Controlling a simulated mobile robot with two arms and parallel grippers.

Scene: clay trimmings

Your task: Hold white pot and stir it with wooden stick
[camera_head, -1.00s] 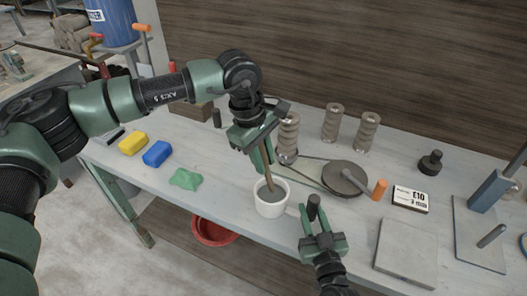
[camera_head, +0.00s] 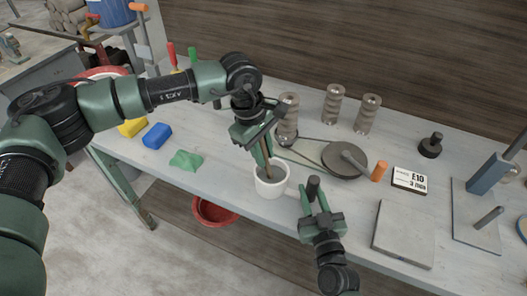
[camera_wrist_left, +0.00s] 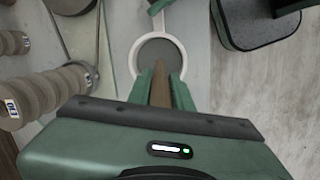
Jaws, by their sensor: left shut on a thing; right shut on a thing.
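The white pot (camera_head: 271,187) stands on the bench near its front edge, upright, with grey contents inside. My left gripper (camera_head: 264,160) is above it, shut on the wooden stick (camera_head: 268,171), whose lower end is inside the pot. In the left wrist view the stick (camera_wrist_left: 161,93) runs between the gripper's fingers into the pot (camera_wrist_left: 138,52). My right gripper (camera_head: 308,198) is to the right of the pot, shut on its handle (camera_head: 291,191). The exact grip on the handle is partly hidden.
Behind the pot are a round wheel (camera_head: 344,160) with an orange-ended handle and several ribbed columns (camera_head: 333,104). A price card (camera_head: 409,180) and a grey slab (camera_head: 403,235) lie right. Green clay (camera_head: 186,160) and a blue block (camera_head: 157,135) lie left. A red bowl (camera_head: 211,213) is below.

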